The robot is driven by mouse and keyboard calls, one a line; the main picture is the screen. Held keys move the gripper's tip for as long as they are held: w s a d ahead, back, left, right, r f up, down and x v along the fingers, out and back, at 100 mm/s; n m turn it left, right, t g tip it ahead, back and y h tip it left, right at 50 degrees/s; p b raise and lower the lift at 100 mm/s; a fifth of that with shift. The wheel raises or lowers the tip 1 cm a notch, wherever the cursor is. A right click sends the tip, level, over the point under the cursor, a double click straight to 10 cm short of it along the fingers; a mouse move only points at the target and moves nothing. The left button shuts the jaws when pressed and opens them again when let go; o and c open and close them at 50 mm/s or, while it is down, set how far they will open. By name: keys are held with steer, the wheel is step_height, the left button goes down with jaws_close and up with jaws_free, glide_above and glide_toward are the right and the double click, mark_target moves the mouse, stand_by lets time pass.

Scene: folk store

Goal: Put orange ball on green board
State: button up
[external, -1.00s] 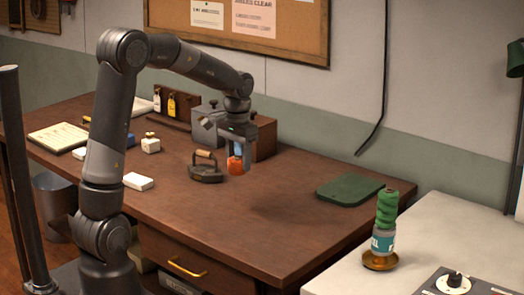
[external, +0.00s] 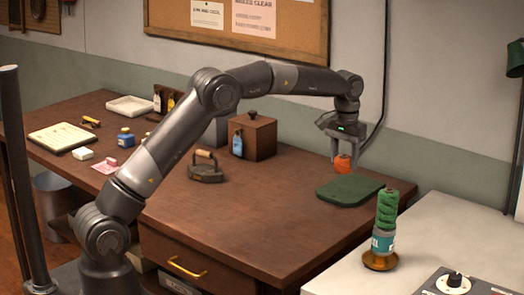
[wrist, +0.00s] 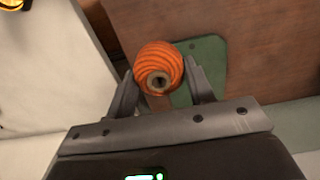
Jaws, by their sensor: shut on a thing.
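The orange ball (external: 342,164) is held between the fingers of my gripper (external: 343,152). In the wrist view the ball (wrist: 159,66) is ridged like wound string, with a dark hole in its end, and my gripper (wrist: 160,85) has one finger on each side of it. The green board (external: 350,190) lies flat near the right end of the brown desk. The ball is in the air above the board's back part, apart from it. In the wrist view the green board (wrist: 208,62) shows behind and to the right of the ball, partly hidden by it.
A pale side table (external: 440,235) on the right holds a green spool on a brass base (external: 382,245). A flat iron (external: 205,172) and a wooden box (external: 253,138) stand left of the board on the desk (external: 260,220). The desk's front middle is clear.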

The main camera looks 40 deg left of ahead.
steer(key=w+a+f, duration=0.2)
steer(key=a, duration=0.1)
steer(key=w+a+f, duration=0.5)
steer(key=shift+w+a, duration=0.1)
steer(key=shift+a, duration=0.2)
steer(key=shift+f, duration=1.95)
steer(key=shift+f, duration=0.1)
steer(key=o, duration=0.9)
steer(key=shift+o, duration=0.2)
